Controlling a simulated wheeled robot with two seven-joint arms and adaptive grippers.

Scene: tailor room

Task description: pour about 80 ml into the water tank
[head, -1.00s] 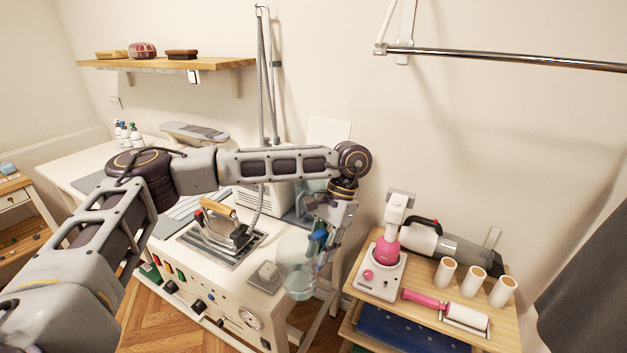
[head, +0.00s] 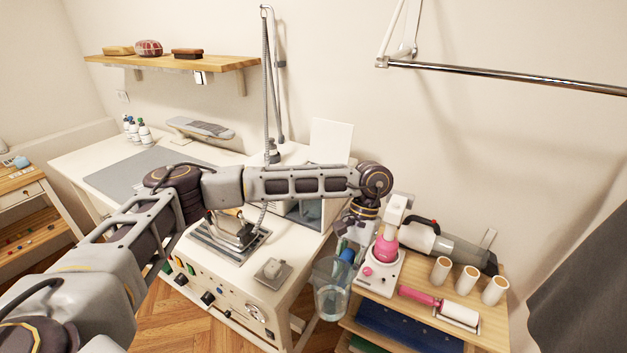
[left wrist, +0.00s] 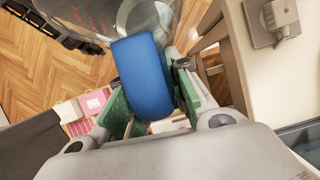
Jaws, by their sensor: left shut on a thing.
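My left gripper (head: 352,240) is shut on the blue handle (head: 347,255) of a clear jug (head: 331,290). The jug looks roughly upright, just right of the ironing station's front right corner and in front of the wooden stand. Clear liquid seems to show in it; the amount cannot be read. In the left wrist view, the blue handle (left wrist: 145,75) sits between the green finger pads, with part of the clear jug beyond. A square grey fitting with a knob (head: 271,270) lies on the station's corner; I cannot tell whether it covers the water tank. My right gripper is not in view.
An iron (head: 233,230) rests on the white station (head: 215,270), left of the fitting. The wooden stand (head: 400,310) on the right holds a pink-and-white device (head: 383,262), a pink roller (head: 420,296) and several white tubes. Open floor shows below the jug.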

